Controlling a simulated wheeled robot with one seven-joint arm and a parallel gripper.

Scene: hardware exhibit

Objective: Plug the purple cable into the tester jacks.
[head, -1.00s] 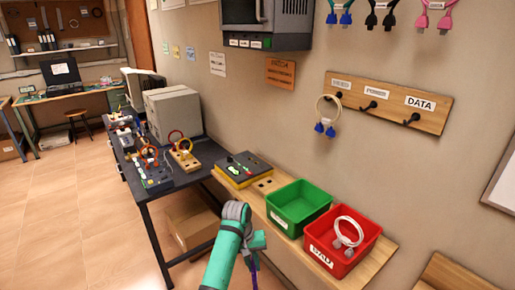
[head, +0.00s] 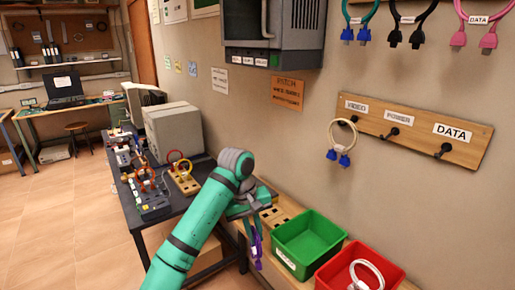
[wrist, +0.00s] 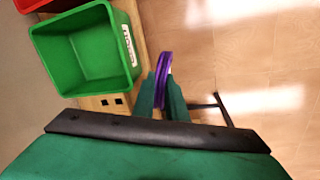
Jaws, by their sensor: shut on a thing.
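My gripper (head: 252,220) is shut on the purple cable (head: 254,246), which hangs below the fingers beside the wooden shelf's front edge. In the wrist view the looped purple cable (wrist: 164,72) sits between the two green fingers of my gripper (wrist: 162,96), over the floor. A dark tester-like box with yellow sides stood on the shelf; my arm's end now covers most of it, and its jacks cannot be made out. A small wooden block with dark square holes (head: 278,214) lies on the shelf just right of my gripper; its holes also show in the wrist view (wrist: 111,101).
A green bin (head: 304,244) and a red bin (head: 358,268) with a white cable stand right of the block. A dark bench (head: 158,209) with devices is at left. A blue-ended cable (head: 341,140) hangs on the wall rack. Floor at left is clear.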

